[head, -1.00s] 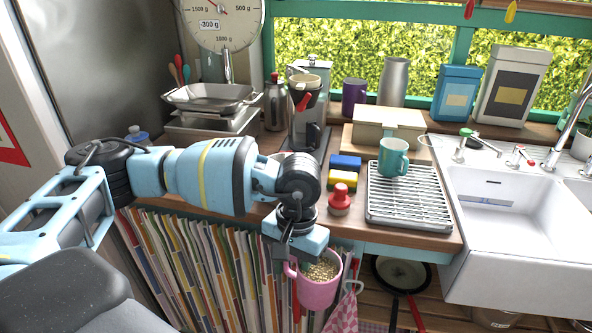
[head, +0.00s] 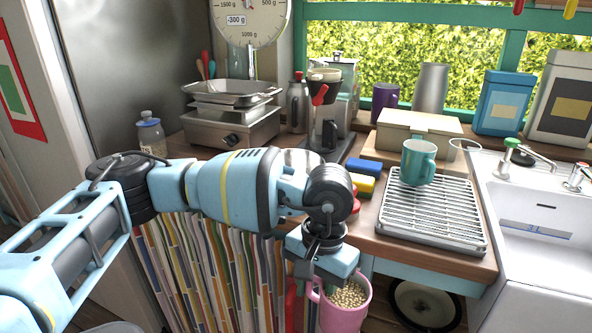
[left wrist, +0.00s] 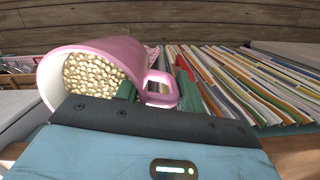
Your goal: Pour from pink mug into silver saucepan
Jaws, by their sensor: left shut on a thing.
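The pink mug (head: 342,311) hangs upright in front of the counter, low in the head view, filled with pale beans or grains. My left gripper (head: 312,285) is shut on its handle. The left wrist view shows the mug (left wrist: 125,50) with its contents inside and the handle between the green fingers of the gripper (left wrist: 155,92). A silver rounded rim (head: 302,158), seemingly the silver saucepan, shows on the counter behind my left arm. The arm hides most of it. My right gripper is not in view.
A teal mug (head: 419,162) stands on the drying rack (head: 430,222), right of blue and yellow sponges (head: 364,167). A scale (head: 232,128) and moka pot (head: 298,104) stand behind. Upright files (head: 215,270) fill the space below the counter. The sink (head: 540,215) is at right.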

